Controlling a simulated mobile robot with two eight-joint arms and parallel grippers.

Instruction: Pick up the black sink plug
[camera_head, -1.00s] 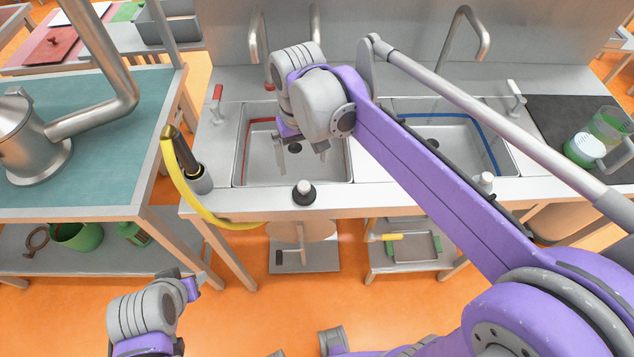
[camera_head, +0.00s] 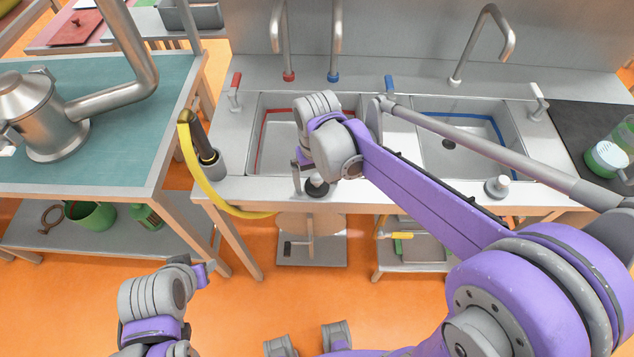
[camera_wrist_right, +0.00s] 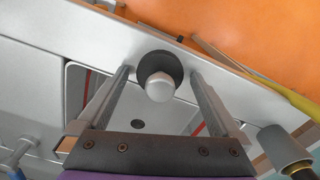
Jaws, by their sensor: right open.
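The black sink plug (camera_head: 317,189), a black disc with a grey knob, sits on the front rim of the left sink basin, partly hidden by my right gripper. It also shows in the right wrist view (camera_wrist_right: 160,72), with its knob between the two fingers. My right gripper (camera_head: 309,182) is open and right over the plug, one finger on each side. I cannot tell whether the fingers touch it. My left gripper (camera_head: 203,273) is low at the left, away from the counter; its jaws are not clear.
A second plug with a pale knob (camera_head: 497,187) stands on the rim by the right basin (camera_head: 470,165). A yellow hose (camera_head: 190,165) with its dark nozzle in a grey holder (camera_head: 212,165) is left of the left basin. Taps (camera_head: 285,45) rise behind. A teal-topped table (camera_head: 110,140) stands left.

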